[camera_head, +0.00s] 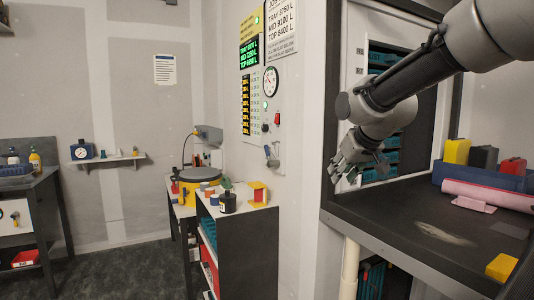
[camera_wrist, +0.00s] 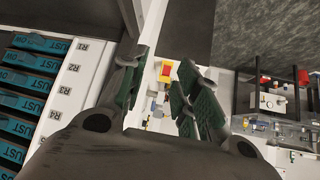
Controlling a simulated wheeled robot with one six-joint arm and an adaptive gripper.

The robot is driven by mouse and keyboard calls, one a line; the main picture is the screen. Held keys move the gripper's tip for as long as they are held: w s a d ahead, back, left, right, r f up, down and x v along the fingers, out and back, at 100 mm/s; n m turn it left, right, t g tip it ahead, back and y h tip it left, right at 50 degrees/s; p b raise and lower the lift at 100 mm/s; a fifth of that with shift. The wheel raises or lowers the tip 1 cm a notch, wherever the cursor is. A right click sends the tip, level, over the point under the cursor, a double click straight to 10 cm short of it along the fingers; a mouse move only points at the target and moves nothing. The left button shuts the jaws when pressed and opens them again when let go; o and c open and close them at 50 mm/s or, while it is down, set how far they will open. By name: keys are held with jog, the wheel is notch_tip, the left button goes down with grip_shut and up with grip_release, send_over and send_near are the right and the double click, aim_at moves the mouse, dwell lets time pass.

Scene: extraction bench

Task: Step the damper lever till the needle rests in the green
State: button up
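A round white gauge (camera_head: 270,81) hangs on the wall panel in the head view. Its needle and any green band are too small to read. Below it, a small grey lever-like fitting (camera_head: 271,155) sticks out of the panel; I take it for the damper lever, and its exact setting is unclear. My gripper (camera_head: 355,170) is to the right of the panel, by the near corner of the dark bench, apart from the lever. In the wrist view my gripper (camera_wrist: 160,92) has its fingers spread, with nothing seen between them. I cannot make out the gauge or lever in the wrist view.
A dark bench (camera_head: 408,215) with a pink roll (camera_head: 488,194) and a blue bin (camera_head: 470,180) stands at right. A low cabinet (camera_head: 250,235) with jars and a yellow-red block (camera_head: 258,194) stands below the panel. Open floor (camera_head: 120,265) lies at left.

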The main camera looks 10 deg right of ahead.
aim_at(268, 152)
jog(key=w+a+r+t, duration=0.1)
jog(key=w+t, duration=0.1)
jog(key=w, duration=0.9)
jog(key=w+a+r+n+t+y, duration=0.1)
jog(key=w+a+t, duration=0.15)
jog(key=w, duration=0.95)
jog(key=w+a+r+t, duration=0.1)
jog(key=w+t, duration=0.2)
jog(key=w, duration=0.8)
jog(key=w+a+f+t, duration=0.1)
jog(key=w+f+t, duration=0.1)
jog(key=w+f, duration=0.1)
jog(key=w+a+f+t+y, duration=0.1)
jog(key=w+f+t, duration=0.1)
jog(key=w, duration=0.4)
jog(key=w+a+f+n+t+y, duration=0.1)
jog(key=w+a+f+t, duration=0.1)
jog(key=w+f, duration=0.2)
jog(key=shift+w, duration=0.2)
jog(key=shift+x, duration=3.7)
jog(key=shift+d, duration=0.1)
grip_shut()
